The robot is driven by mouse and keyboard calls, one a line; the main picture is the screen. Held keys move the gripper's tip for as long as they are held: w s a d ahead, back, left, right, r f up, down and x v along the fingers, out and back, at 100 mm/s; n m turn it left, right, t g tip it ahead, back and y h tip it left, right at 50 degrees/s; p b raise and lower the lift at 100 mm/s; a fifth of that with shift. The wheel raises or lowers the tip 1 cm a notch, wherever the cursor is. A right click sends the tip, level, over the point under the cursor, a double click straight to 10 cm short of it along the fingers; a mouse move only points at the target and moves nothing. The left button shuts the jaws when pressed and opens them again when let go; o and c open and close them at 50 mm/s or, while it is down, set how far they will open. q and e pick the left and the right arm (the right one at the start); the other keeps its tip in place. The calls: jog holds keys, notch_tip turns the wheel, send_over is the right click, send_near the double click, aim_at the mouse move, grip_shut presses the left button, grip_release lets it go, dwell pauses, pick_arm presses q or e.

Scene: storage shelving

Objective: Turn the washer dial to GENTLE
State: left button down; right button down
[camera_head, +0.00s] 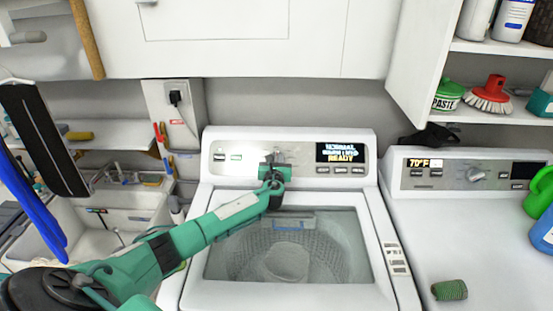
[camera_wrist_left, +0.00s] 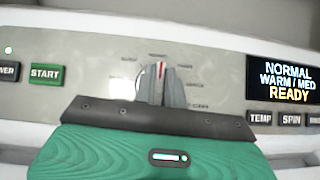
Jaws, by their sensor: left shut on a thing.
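The washer (camera_head: 290,200) stands in the middle of the head view, with a see-through lid over its drum. The washer dial (camera_wrist_left: 161,70) shows in the left wrist view with a red pointer mark facing up. My left gripper (camera_head: 270,168) is at the control panel, and its fingers (camera_wrist_left: 167,88) are shut on the dial. The fingers hide the lower part of the dial, and the labels around it are too small to read. The display (camera_wrist_left: 289,80) reads NORMAL, WARM / MED, READY. My right gripper is not in view.
A START button (camera_wrist_left: 45,74) sits left of the dial; TEMP (camera_wrist_left: 260,118) and SPIN (camera_wrist_left: 291,119) buttons sit right. A second machine (camera_head: 460,220) with its own dial stands to the right. A sink (camera_head: 120,220) is at the left, and shelves (camera_head: 500,50) hang upper right.

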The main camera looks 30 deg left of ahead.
pick_arm(q)
jog(key=m+h+p, duration=0.1)
jog(key=m+h, duration=0.1)
jog(key=m, duration=0.1)
jog(key=m+t+h+p, duration=0.1)
jog(key=m+h, duration=0.1)
jog(key=m, duration=0.1)
jog(key=shift+a+r+m+h, duration=0.1)
jog(key=shift+r+m+h, duration=0.1)
jog(key=shift+m+h, duration=0.1)
jog(key=m+h+p, duration=0.1)
jog(key=m+h, duration=0.1)
jog(key=m, duration=0.1)
jog(key=m+h+p, duration=0.1)
jog(key=m+h, duration=0.1)
jog(key=shift+m+g, duration=0.4)
jog(key=m+g+h, duration=0.1)
jog(key=m, duration=0.2)
jog(key=shift+f+h, duration=0.1)
jog(key=shift+h, duration=0.3)
jog(key=shift+m+g+h+b, duration=0.3)
jog(key=shift+m+g+h, duration=0.6)
jog(key=shift+m, duration=0.7)
jog(key=c, duration=1.5)
grip_release()
jog(key=shift+o, duration=0.2)
